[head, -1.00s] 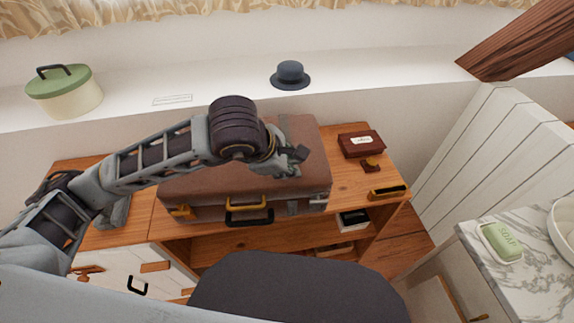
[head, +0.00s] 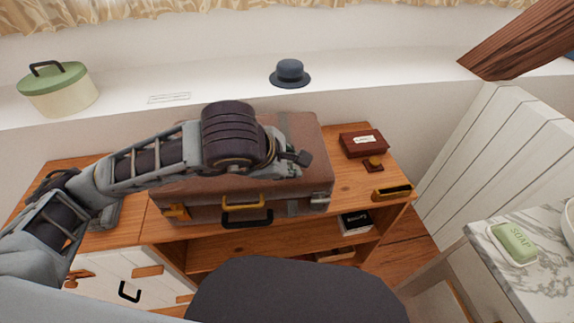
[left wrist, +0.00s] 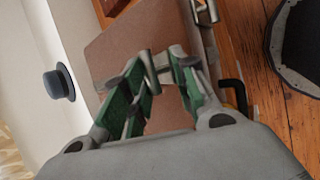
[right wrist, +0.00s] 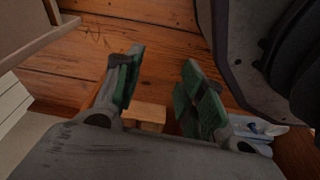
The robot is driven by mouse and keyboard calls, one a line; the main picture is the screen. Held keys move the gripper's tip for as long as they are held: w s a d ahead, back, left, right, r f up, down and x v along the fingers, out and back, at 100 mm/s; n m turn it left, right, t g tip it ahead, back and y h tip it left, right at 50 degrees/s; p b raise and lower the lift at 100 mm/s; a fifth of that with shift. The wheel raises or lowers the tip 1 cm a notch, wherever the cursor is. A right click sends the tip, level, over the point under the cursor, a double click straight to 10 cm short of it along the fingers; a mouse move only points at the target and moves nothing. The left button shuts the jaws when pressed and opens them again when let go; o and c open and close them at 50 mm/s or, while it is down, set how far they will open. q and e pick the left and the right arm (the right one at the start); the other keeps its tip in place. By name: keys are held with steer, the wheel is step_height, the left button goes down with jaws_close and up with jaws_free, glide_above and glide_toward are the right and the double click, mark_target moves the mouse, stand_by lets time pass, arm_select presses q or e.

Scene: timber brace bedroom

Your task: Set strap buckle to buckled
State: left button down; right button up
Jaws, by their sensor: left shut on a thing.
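A brown suitcase (head: 310,140) lies flat on the wooden cabinet. A silver metal fitting (head: 319,202), which looks like the strap buckle, sits at the right of its front edge. This fitting also shows at the top of the left wrist view (left wrist: 205,11). My left gripper (head: 298,160) is over the suitcase lid, behind the fitting. In the left wrist view its fingertips are nearly together on a small grey piece (left wrist: 162,64); I cannot tell whether it belongs to the buckle. My right gripper (right wrist: 155,80) is open and empty above the wooden floor.
A dark red box (head: 363,144) and a small brown item (head: 373,164) lie right of the suitcase. A blue hat (head: 290,74) and a green-lidded pot (head: 58,90) stand on the ledge behind. A marble top with soap (head: 514,240) is at right.

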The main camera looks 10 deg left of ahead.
arm_select(q)
steer(key=shift+b, duration=0.35)
arm_select(e)
steer(key=shift+w+a+r, duration=0.3)
steer(key=shift+r, duration=0.25)
steer(key=shift+w+a+r, duration=0.25)
steer(key=shift+r, duration=0.3)
arm_select(q)
steer(key=c, duration=1.2)
jaws_free()
arm_select(e)
steer(key=shift+d, duration=0.1)
arm_select(q)
steer(key=shift+r, duration=4.95)
